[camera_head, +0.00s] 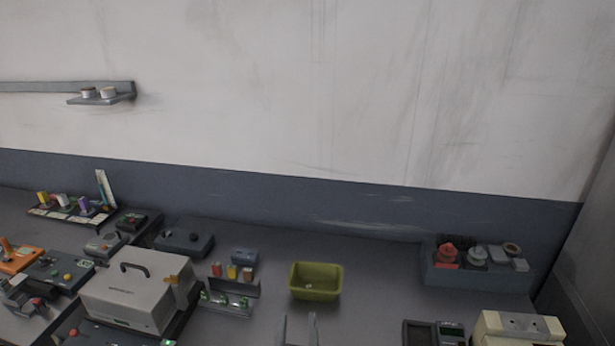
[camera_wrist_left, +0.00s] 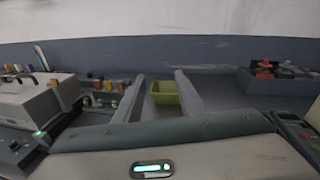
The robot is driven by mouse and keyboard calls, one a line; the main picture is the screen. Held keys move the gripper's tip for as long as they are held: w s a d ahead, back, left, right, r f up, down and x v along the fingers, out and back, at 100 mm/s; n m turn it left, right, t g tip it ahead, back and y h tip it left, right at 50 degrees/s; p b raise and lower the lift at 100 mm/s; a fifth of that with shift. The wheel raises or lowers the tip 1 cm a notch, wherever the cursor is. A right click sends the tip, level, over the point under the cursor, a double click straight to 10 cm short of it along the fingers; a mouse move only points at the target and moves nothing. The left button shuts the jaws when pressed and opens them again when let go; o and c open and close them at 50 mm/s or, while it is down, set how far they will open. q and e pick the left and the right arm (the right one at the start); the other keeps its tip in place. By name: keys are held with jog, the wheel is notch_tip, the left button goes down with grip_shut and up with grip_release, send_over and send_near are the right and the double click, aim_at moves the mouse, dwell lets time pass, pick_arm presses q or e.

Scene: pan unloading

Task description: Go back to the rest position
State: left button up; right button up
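My left gripper (camera_head: 298,317) shows at the bottom edge of the head view, its two fingers upright and apart. In the left wrist view my left gripper (camera_wrist_left: 159,75) is open with nothing between its fingers. A yellow-green bin (camera_head: 316,294) stands on the grey bench beyond it, and that bin (camera_wrist_left: 163,98) shows past the gap between the fingers. The bin looks empty apart from a small mark on its inside. My right gripper is not in view. No pan can be made out.
A grey case with a handle (camera_head: 138,296) stands left of the bin, near a small rack (camera_head: 228,304). A grey tray (camera_head: 470,274) with red and grey parts is at the back right. A beige box (camera_head: 517,326) is at the front right.

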pick_arm(q)
jog(key=s+a+f+n+g+y, duration=0.1)
jog(key=s+a+f+n+g, duration=0.25)
jog(key=a+f+n, duration=0.4)
jog(key=s+a+f+n+g+y, duration=0.1)
jog(key=s+a+f+n+g, duration=0.2)
jog(key=s+a+f+n, duration=0.45)
jog(key=s+a+f+n+g+h, duration=0.1)
jog(key=s+a+f+n+g, duration=0.25)
jog(key=s+n, duration=0.5)
jog(key=s+a+f+n+g+h, duration=0.1)
jog(key=s+a+f+n+g, duration=0.2)
jog(key=s+n, duration=0.5)
notch_tip(320, 180, down, 35)
jog(key=d+n+g+b, duration=0.1)
jog(key=g+b, duration=0.1)
jog(key=b, duration=0.5)
jog(key=s+a+f+b, duration=0.1)
jog(key=s+f+b, duration=0.1)
jog(key=s+f, duration=0.7)
jog(key=s+a+f+g+b, duration=0.1)
jog(key=s+a+f+b, duration=0.1)
jog(key=s+f, duration=0.7)
notch_tip(320, 180, down, 6)
jog(key=shift+s+r+b, duration=0.25)
jog(key=shift+b, duration=0.6)
